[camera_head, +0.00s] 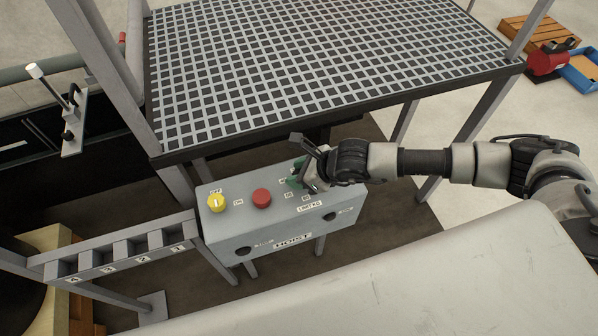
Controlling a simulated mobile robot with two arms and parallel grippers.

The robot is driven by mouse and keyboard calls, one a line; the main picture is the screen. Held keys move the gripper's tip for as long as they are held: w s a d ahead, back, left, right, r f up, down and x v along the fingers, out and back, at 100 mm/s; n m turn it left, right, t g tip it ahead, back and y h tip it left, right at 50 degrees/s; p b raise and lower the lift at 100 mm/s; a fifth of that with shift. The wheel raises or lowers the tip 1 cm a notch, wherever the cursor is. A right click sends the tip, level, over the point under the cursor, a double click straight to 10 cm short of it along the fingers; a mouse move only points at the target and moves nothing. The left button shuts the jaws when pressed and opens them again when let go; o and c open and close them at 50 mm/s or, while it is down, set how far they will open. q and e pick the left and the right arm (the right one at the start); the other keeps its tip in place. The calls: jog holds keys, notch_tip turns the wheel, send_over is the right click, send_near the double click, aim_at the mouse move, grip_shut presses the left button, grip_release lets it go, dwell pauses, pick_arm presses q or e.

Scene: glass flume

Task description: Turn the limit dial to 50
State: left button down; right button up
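The grey hoist control box (228,225) stands below the grated platform. The limit dial (294,181) is the green knob at the box's right end, mostly hidden behind my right gripper. Small number labels and a "LIMIT KG" label (310,206) sit around it; the numbers are too small to read surely, and the dial's setting is hidden. My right gripper (308,172) comes in from the right, with its fingers at the dial. I cannot tell whether they are closed on it. My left gripper is out of view.
A yellow off/on switch (216,202) and a red button (262,198) sit left of the dial. The platform (330,60) overhangs just behind the box. A numbered slotted rack (125,252) adjoins at left. A large pale surface (450,275) fills the front right.

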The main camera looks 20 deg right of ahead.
jog(key=shift+c, duration=0.4)
jog(key=shift+f+n+g+y+b, duration=0.25)
jog(key=shift+n+b, duration=0.35)
jog(key=shift+b, duration=0.35)
jog(key=n+g+b, duration=0.3)
jog(key=n+b, duration=0.1)
jog(key=b, duration=0.3)
jog(key=n+g+y+b, duration=0.1)
jog(key=n+g+b, duration=0.2)
jog(key=b, duration=0.4)
jog(key=shift+s+f+n+y, duration=0.15)
jog(key=shift+n+y, duration=0.1)
jog(key=shift+n, duration=0.35)
jog(key=shift+r+n+g+b, duration=0.3)
jog(key=shift+n+g+b, duration=0.85)
jog(key=shift+b, duration=0.4)
jog(key=o, duration=0.9)
jog(key=shift+r, duration=0.1)
